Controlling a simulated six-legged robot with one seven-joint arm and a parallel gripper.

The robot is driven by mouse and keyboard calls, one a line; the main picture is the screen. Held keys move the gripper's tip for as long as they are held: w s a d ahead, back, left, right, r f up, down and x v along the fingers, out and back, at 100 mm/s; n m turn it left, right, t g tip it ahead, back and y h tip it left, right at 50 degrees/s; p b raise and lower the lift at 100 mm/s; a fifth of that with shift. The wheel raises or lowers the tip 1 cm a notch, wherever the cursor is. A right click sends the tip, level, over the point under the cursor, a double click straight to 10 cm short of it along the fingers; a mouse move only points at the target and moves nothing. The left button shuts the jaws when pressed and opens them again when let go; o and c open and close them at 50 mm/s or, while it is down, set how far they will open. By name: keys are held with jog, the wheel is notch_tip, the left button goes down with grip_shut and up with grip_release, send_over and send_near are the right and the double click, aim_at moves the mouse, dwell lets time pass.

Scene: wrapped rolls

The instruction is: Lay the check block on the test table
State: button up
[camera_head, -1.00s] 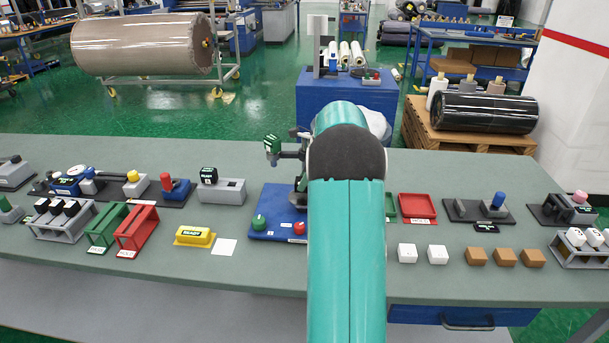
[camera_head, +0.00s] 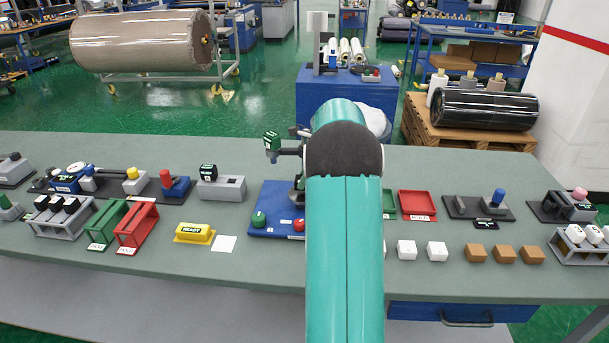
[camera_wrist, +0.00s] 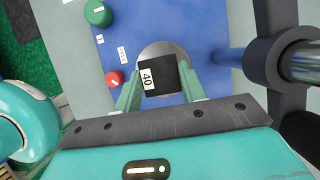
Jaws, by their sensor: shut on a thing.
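The check block (camera_wrist: 166,76) is a small black block with a white label reading 40. My gripper (camera_wrist: 160,91) is shut on it, with one pale green finger on each side. The test table (camera_wrist: 150,48) appears as a round grey disc on a blue base, directly beneath or behind the block in the wrist view. I cannot tell whether the block touches the disc. In the head view my teal arm hides my gripper, the block and the disc; the left part of the blue base (camera_head: 268,205) shows.
A green knob (camera_wrist: 98,13) and a red knob (camera_wrist: 114,78) sit on the blue base. A dark blue post (camera_wrist: 229,57) stands right of the disc. On the bench are a yellow block (camera_head: 194,232), a red tray (camera_head: 417,203), white blocks (camera_head: 407,249) and brown blocks (camera_head: 504,252).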

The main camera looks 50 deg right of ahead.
jog(key=shift+f, duration=1.15)
jog(key=o, duration=1.1)
jog(key=shift+r, duration=0.1)
jog(key=v, duration=1.3)
jog(key=shift+d+r, duration=0.1)
jog(key=shift+r, duration=0.2)
